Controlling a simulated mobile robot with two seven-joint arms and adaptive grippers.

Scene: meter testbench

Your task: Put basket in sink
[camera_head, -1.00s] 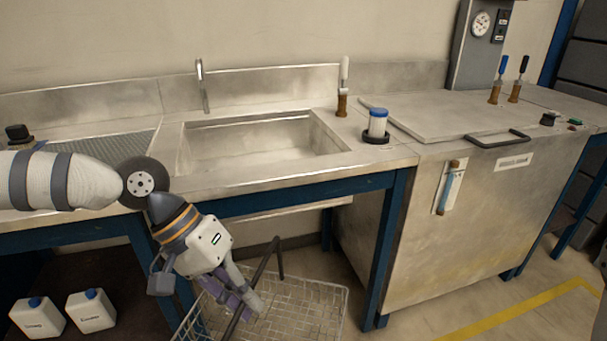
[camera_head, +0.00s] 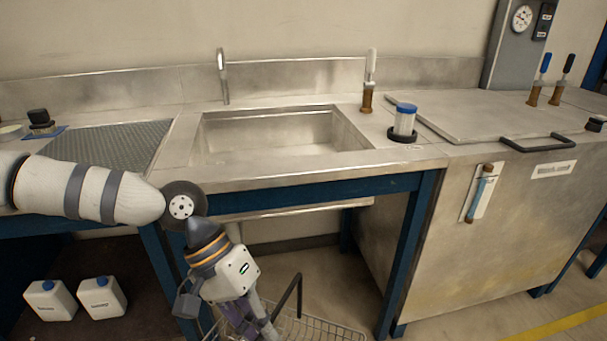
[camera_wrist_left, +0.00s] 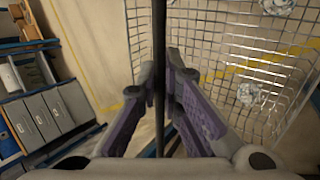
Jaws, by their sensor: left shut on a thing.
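The wire basket (camera_head: 318,329) hangs low in front of the bench, partly cut off by the bottom edge of the head view. Its dark handle (camera_head: 298,294) rises above the rim. My left gripper (camera_head: 258,326) points down and is shut on the handle. In the left wrist view the gripper (camera_wrist_left: 162,88) has the dark handle bar (camera_wrist_left: 159,45) between its fingers, with the basket mesh (camera_wrist_left: 225,50) beyond. The empty steel sink (camera_head: 280,135) is set in the bench top, above and behind the basket. My right gripper is not in view.
A faucet (camera_head: 223,77) stands behind the sink. A brown-based valve (camera_head: 369,82) and a blue-capped jar (camera_head: 404,120) stand to its right. The sink's front edge and blue frame (camera_head: 320,190) lie between basket and basin. White canisters (camera_head: 100,297) sit on the lower shelf.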

